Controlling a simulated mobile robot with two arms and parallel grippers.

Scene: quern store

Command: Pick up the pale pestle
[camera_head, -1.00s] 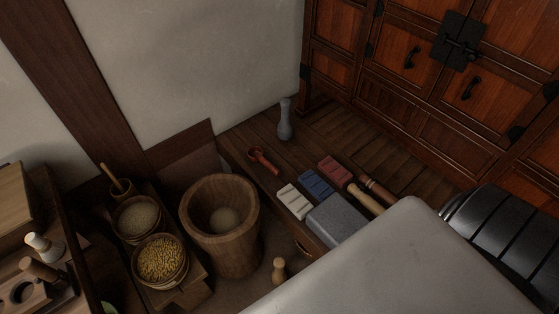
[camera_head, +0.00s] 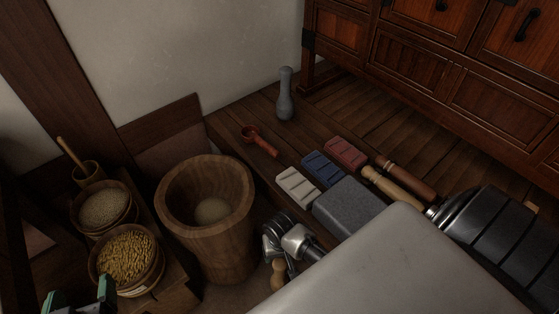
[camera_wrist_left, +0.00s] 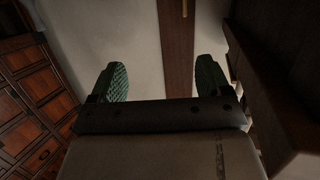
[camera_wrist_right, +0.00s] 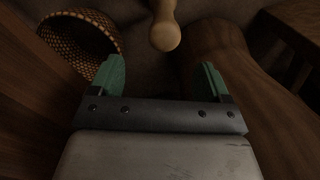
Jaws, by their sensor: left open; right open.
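A pale wooden pestle (camera_head: 278,275) with a rounded knob is beside the big wooden mortar (camera_head: 228,240), partly hidden by metal arm parts. In the right wrist view a pale knobbed wooden piece (camera_wrist_right: 165,32), apparently this pestle, lies beyond the fingertips, between them and apart from both. My right gripper (camera_wrist_right: 160,78) is open and empty; its fingers cannot be made out in the head view. My left gripper (camera_head: 78,296), with green pads, is open and empty at the lower left by the grain baskets. In its wrist view the open fingers (camera_wrist_left: 162,82) face the wall.
A low bench holds a grey stone pestle (camera_head: 285,95), a red ladle (camera_head: 260,141), white, blue and red blocks, a grey stone (camera_head: 348,207) and pale and dark wooden rods. Grain baskets (camera_head: 152,277) stand left of the mortar. A woven basket (camera_wrist_right: 85,40) is near my right gripper.

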